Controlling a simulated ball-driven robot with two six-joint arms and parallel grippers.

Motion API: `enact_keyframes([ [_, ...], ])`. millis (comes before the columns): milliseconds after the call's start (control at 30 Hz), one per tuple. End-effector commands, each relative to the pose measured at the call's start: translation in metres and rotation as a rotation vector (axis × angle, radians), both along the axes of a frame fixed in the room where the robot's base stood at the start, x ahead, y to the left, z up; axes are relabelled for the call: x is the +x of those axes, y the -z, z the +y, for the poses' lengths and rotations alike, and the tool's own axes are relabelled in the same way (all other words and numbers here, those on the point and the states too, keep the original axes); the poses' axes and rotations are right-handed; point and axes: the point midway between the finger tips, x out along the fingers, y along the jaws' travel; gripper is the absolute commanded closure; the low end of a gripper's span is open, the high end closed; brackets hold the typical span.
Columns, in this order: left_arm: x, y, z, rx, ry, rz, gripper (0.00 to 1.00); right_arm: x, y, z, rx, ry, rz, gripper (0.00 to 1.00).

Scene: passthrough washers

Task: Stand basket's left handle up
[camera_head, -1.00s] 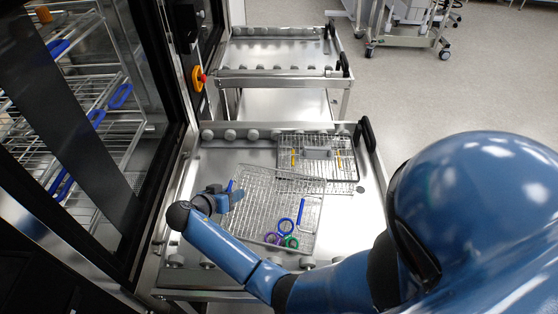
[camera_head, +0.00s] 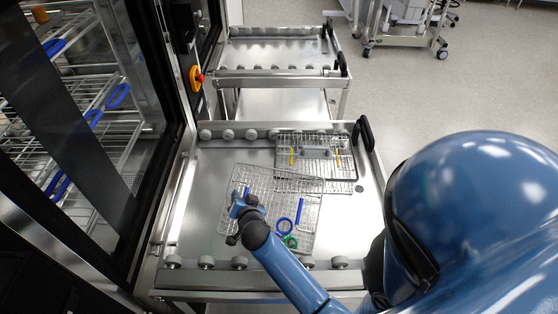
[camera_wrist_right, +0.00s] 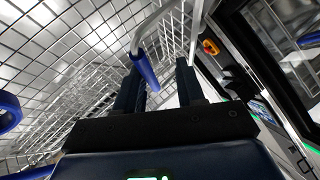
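The wire mesh basket (camera_head: 272,184) lies on the steel cart top. Its left handle, with a blue grip (camera_head: 246,191), is at the basket's left side and looks raised; its exact angle is unclear. My right gripper (camera_head: 240,203) is beside this handle, over the basket's left part. In the right wrist view the blue grip (camera_wrist_right: 145,70) lies between my two spread fingers (camera_wrist_right: 158,80), nearer the left one, with a gap on the right. The basket's right handle (camera_head: 301,212) also has a blue grip. My left gripper is not in view.
Rollers line the cart's front and back edges. A glass-doored washer (camera_head: 110,150) stands at left.

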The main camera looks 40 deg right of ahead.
Motion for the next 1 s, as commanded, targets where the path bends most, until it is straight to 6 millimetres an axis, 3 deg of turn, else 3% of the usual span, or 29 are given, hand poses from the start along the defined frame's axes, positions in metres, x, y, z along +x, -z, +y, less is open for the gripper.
enact_keyframes([
  [433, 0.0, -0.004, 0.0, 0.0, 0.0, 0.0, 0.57, 0.0, 0.013, -0.008, 0.17, -0.099, -0.203, 0.62],
  [867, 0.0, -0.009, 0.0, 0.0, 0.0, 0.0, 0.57, 0.002, 0.018, -0.009, 0.234, -0.141, -0.283, 0.62],
  [1000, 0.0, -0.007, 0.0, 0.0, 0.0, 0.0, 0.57, -0.024, 0.014, -0.006, 0.234, -0.142, -0.283, 0.62],
])
